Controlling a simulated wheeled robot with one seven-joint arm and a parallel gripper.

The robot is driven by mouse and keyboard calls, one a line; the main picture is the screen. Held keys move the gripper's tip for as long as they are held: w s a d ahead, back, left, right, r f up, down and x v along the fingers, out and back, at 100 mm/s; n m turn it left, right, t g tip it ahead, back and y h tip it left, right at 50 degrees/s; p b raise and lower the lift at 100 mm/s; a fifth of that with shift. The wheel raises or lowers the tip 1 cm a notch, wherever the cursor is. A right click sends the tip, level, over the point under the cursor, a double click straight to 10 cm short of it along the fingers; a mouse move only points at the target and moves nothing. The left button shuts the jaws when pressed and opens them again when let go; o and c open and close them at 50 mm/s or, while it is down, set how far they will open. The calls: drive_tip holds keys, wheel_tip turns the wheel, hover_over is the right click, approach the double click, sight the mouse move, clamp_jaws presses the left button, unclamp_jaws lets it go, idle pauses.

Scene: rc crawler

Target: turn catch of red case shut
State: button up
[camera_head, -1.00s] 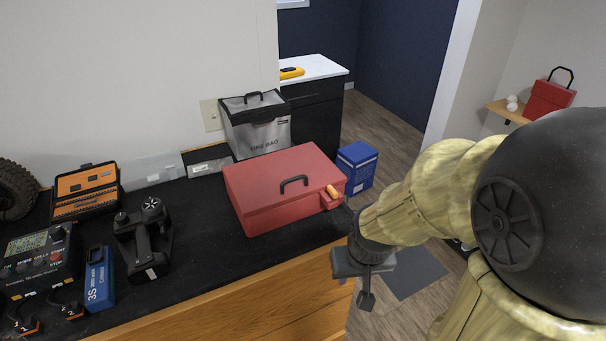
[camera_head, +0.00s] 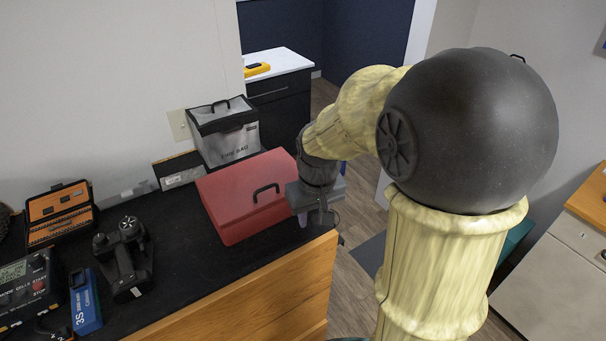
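The red case (camera_head: 237,200) lies closed on the black bench top, with a black handle on its lid. Its orange catch, on the right side of the case, is hidden behind my arm and gripper. My gripper (camera_head: 322,218) is at the right front corner of the case, close to the catch side. It is seen from behind and above. Whether it touches the case or the catch cannot be told, nor how far its fingers are apart.
A fire bag (camera_head: 226,135) stands behind the case. A black transmitter (camera_head: 124,262), a blue battery (camera_head: 86,303), a charger (camera_head: 28,287) and an orange-black tool box (camera_head: 60,213) are at the left. The bench's right edge lies just beyond my gripper.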

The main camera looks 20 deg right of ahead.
drive_tip(key=w+r+n+p, duration=0.1)
drive_tip(key=w+r+p, duration=0.2)
drive_tip(key=r, duration=0.5)
drive_tip(key=w+r+n+g+p, duration=0.1)
drive_tip(key=w+r+p, duration=0.3)
drive_tip(key=r, duration=0.5)
drive_tip(key=shift+w+a+g, duration=0.15)
drive_tip(key=shift+w+g, duration=0.15)
drive_tip(key=shift+w, duration=0.2)
wheel_tip(320, 180, down, 17)
drive_tip(key=p, duration=0.4)
drive_tip(key=shift+f, duration=0.2)
clamp_jaws()
